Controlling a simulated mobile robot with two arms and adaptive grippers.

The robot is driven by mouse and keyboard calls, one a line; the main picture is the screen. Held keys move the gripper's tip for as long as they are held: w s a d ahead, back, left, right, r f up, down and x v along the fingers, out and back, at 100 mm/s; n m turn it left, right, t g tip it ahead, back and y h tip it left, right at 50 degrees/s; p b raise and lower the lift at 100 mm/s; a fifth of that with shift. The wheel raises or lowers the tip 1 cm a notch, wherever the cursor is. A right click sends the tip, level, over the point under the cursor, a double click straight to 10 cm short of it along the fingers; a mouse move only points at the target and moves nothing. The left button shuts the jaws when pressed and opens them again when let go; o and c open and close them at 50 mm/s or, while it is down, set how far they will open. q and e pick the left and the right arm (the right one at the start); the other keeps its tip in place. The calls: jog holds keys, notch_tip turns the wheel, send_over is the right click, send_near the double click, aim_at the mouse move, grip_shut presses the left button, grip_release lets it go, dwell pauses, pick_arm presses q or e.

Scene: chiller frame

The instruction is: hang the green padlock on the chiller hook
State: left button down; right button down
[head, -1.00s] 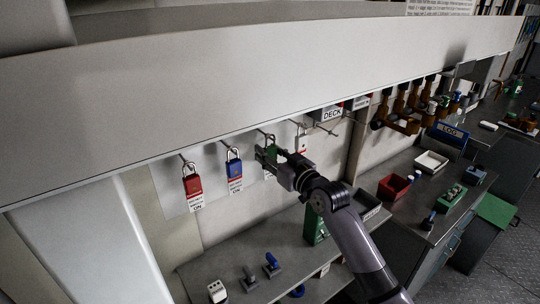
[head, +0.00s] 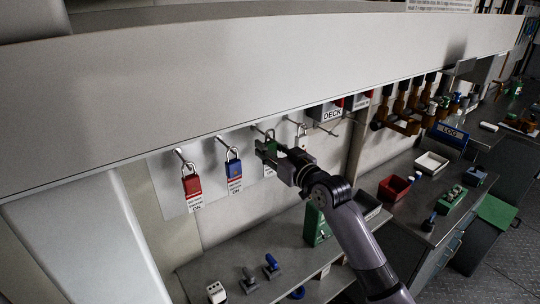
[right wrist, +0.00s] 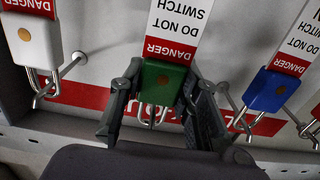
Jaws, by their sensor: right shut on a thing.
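The green padlock (head: 271,144) is at the wall panel, between the blue and the white padlock. My right gripper (head: 268,152) is shut on it. In the right wrist view the fingers flank the green padlock (right wrist: 163,80), with its red and white DANGER tag (right wrist: 174,30) attached. Its shackle points to the lower part of that view, near a metal hook; whether the shackle is around the hook I cannot tell. In the head view a hook rod (head: 259,129) ends just above the padlock. The word chiller is not readable. My left gripper is not in view.
A red padlock (head: 192,184) and a blue padlock (head: 233,168) hang on hooks to the left. A white padlock (head: 300,130) hangs just right. A large pale beam (head: 250,85) crosses above the hooks. A bench (head: 240,262) with small items is below.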

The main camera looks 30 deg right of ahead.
jog(key=s+d+b, duration=0.2)
jog(key=s+b, duration=0.3)
jog(key=s, duration=1.3)
jog(key=shift+d+b, duration=0.2)
jog(key=shift+b, duration=0.2)
jog(key=shift+w, duration=0.1)
